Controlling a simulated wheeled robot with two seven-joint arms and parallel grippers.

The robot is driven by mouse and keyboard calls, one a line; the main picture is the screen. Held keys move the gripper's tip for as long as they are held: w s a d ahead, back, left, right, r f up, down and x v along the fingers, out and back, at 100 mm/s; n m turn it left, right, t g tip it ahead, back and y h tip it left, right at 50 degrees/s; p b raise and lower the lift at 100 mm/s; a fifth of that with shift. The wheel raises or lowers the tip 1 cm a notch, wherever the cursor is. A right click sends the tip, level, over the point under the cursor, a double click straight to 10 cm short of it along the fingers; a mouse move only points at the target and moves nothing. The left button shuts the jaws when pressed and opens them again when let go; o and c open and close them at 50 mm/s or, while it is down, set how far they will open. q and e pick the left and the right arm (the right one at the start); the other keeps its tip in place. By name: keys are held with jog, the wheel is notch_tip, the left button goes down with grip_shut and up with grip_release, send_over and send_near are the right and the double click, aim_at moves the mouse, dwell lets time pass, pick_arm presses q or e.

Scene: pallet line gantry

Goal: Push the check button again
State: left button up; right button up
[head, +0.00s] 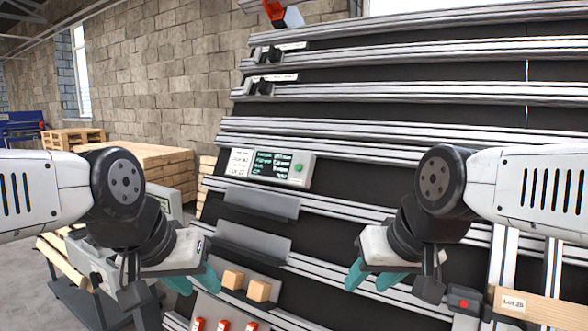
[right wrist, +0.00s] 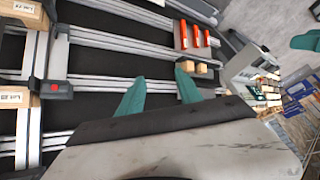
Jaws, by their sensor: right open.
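A light grey box with a dark screen (head: 272,164) is fixed to the sloped rail rack in the head view. A round green button (head: 298,167) sits at its right end; I cannot read a label naming it the check button. Nothing touches it. My left gripper (head: 195,281), teal-tipped, is open and empty, below and left of the box. My right gripper (head: 372,281) is open and empty, below and right of it. Its teal fingers (right wrist: 160,92) are apart in the right wrist view, with dark panel and rails beyond. The green button is not identifiable there.
Two small wooden blocks (head: 258,291) sit on a grey holder between my grippers, above several red-topped items (head: 222,325). A dark block with a red button (head: 462,303) stands beside a wooden piece labelled Lot (head: 530,306) at lower right. Grey ledges (head: 252,242) project below the screen box.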

grip_shut()
dwell(1.8)
